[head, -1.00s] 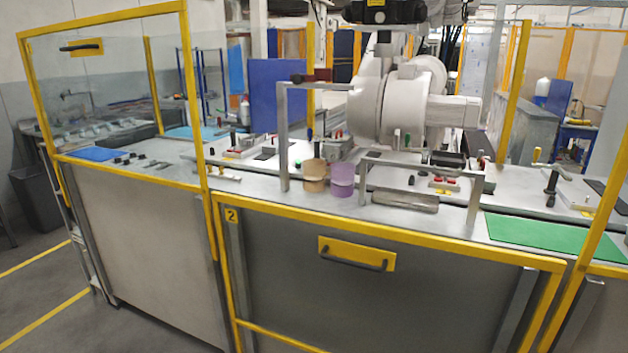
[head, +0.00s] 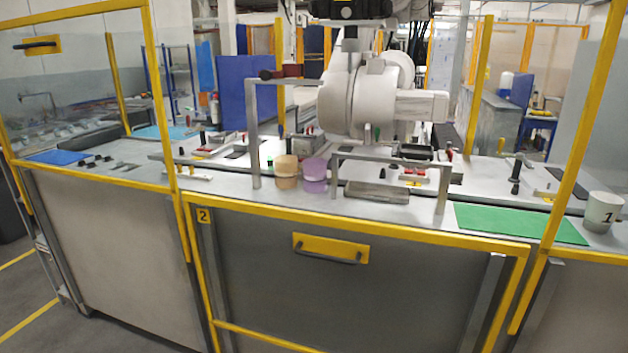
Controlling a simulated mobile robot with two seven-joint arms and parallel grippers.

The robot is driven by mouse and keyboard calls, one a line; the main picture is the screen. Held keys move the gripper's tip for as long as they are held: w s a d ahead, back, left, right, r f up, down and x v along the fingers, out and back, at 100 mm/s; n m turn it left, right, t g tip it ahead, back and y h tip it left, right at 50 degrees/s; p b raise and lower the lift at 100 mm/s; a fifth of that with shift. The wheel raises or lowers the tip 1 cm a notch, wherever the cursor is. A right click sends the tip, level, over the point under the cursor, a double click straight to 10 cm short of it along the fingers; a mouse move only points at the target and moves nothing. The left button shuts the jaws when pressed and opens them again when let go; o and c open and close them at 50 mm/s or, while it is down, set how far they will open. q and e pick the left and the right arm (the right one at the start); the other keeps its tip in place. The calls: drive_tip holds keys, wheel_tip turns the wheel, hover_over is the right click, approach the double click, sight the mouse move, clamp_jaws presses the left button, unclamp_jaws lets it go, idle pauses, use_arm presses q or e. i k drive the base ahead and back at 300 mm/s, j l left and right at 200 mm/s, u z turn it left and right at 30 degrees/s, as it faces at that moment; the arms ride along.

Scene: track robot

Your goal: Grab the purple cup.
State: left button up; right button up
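The purple cup (head: 315,176) stands on the grey worktop near the middle of the head view. It is just right of a tan cup (head: 286,173), close beside it. A grey metal frame stands close on each side of the pair. Neither of my grippers shows in the head view, so I cannot see whether they are open or shut.
A yellow-edged cabinet front with a handle (head: 330,250) stands between me and the worktop. A large white machine (head: 362,100) is behind the cups. A grey metal frame (head: 390,158) stands right of them. A green mat (head: 520,224) and a white cup (head: 602,212) lie further right.

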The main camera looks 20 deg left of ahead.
sight(314, 170)
drive_tip(key=i+j+z, duration=0.2)
drive_tip(key=j, duration=0.85)
drive_tip(key=i+j+z, duration=0.15)
drive_tip(key=j, duration=0.95)
drive_tip(key=j+z, duration=0.2)
drive_tip(key=j, duration=0.85)
